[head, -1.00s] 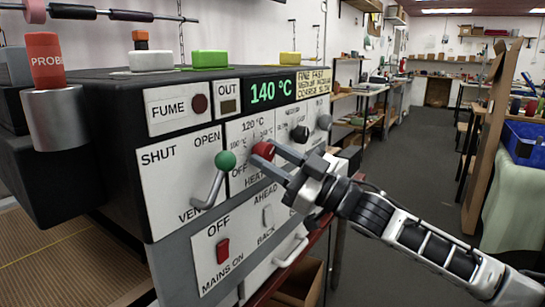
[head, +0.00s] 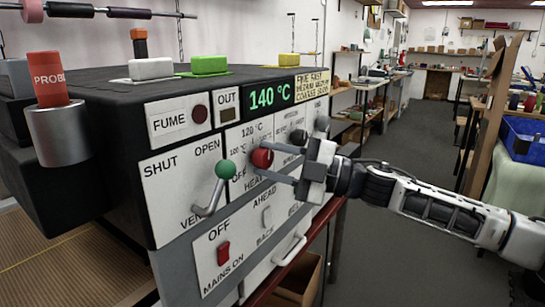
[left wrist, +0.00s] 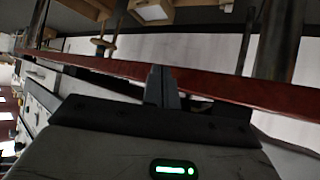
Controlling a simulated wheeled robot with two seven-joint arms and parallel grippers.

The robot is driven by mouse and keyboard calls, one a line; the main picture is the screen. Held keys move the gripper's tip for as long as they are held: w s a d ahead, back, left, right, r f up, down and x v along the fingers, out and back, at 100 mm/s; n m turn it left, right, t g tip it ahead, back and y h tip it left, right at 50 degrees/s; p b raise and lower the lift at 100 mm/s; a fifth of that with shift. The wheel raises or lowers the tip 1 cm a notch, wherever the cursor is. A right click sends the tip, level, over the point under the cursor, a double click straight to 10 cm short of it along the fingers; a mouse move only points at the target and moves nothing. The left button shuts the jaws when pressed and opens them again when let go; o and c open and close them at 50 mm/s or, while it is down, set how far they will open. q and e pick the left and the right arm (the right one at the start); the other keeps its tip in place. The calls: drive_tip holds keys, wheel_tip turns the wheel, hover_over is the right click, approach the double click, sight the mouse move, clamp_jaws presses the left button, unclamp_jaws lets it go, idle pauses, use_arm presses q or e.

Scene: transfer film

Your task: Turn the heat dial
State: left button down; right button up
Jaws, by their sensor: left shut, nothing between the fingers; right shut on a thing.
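The red heat dial (head: 262,158) sits on the white HEAT panel (head: 241,141) of the dark machine, among printed temperature marks. My right gripper (head: 268,161) reaches in from the right. Its two fingers are shut on the dial, one above and one below. The green display (head: 268,96) above reads 140 °C. My left gripper does not show in the head view. In the left wrist view its fingers (left wrist: 161,88) are together and empty, near a red-brown edge (left wrist: 215,86).
A red mains switch (head: 223,253) and a white handle (head: 290,250) are below. A grey knob (head: 322,123) is to the right. Open floor lies right of the machine.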

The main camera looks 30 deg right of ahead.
drive_tip(key=shift+n+g, duration=0.3)
drive_tip(key=shift+n, duration=0.6)
drive_tip(key=o, duration=1)
drive_tip(key=shift+d, duration=0.15)
